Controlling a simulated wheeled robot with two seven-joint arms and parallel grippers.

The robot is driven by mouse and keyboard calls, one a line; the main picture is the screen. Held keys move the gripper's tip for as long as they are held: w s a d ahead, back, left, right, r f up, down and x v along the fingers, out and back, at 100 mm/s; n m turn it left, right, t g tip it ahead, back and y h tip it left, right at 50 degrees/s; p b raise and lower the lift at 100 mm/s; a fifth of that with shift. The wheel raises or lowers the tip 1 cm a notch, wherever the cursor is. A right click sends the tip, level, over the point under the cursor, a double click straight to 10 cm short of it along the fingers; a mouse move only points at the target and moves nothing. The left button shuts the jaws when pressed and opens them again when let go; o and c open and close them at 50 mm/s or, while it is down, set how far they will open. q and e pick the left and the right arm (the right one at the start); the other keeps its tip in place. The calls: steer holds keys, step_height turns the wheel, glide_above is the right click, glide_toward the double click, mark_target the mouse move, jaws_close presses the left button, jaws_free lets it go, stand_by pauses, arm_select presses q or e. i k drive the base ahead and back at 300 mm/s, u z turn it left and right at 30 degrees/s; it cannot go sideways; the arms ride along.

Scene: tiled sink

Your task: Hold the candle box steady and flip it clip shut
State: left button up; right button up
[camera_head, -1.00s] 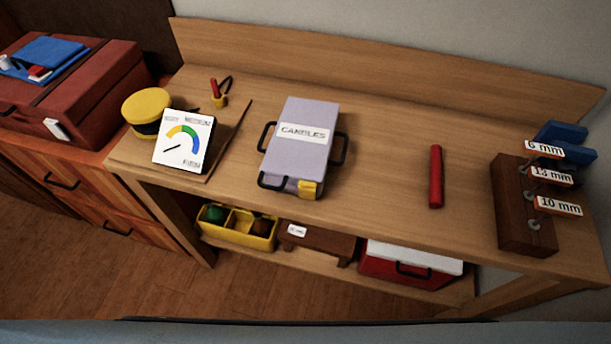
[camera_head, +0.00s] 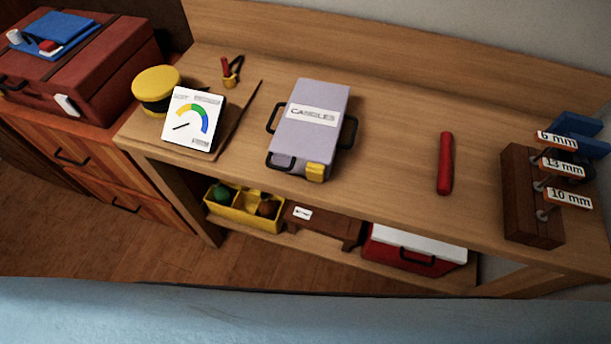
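The candle box (camera_head: 320,98) is a pale lilac box with a "CANDLES" label, standing on the wooden bench toward its front edge. Its lid looks down. Black handles show on its left and right sides, and another black loop is at the front left. A yellow clip (camera_head: 316,172) sits at the box's front right corner; I cannot tell whether it is fastened. Neither of my grippers is in view, and nothing touches the box.
A white gauge (camera_head: 193,122) and yellow round container (camera_head: 157,86) stand left of the box. A red stick (camera_head: 445,163) lies to its right, then a brown block (camera_head: 531,195) with size labels. The lower shelf holds a yellow tray (camera_head: 238,214) and red-white cooler (camera_head: 413,250).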

mark_target(314, 172)
steer(key=z, duration=2.1)
steer(key=k, duration=0.65)
steer(key=u, duration=1.6)
